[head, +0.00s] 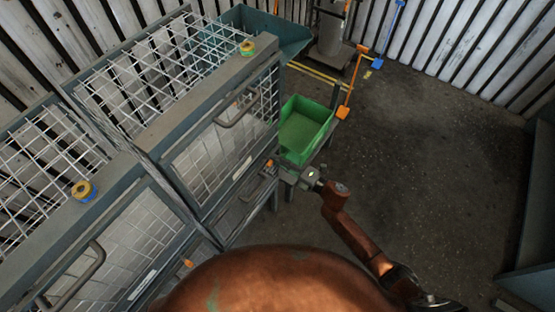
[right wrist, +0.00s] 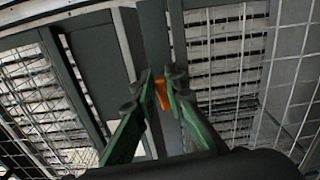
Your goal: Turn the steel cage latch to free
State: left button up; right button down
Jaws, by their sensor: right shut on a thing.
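The steel cage (head: 222,130) has mesh doors in grey frames. In the right wrist view the orange latch (right wrist: 161,94) stands between the green fingers of my right gripper (right wrist: 163,84). My right gripper (head: 281,171) is shut on the latch, with a finger on each side of it. Part of the latch is hidden by the fingers. My left gripper is not in view.
A second orange tab (head: 188,263) is on the neighbouring cage. A green bin (head: 306,130) stands just behind my right gripper. Bar handles (head: 240,110) stick out from the doors. The concrete floor (head: 440,150) to the right is open.

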jog(key=shift+f+m, duration=0.1)
jog(key=shift+m, duration=0.5)
jog(key=c, duration=2)
grip_release()
jog(key=shift+o, duration=0.2)
jog(key=v, duration=1.2)
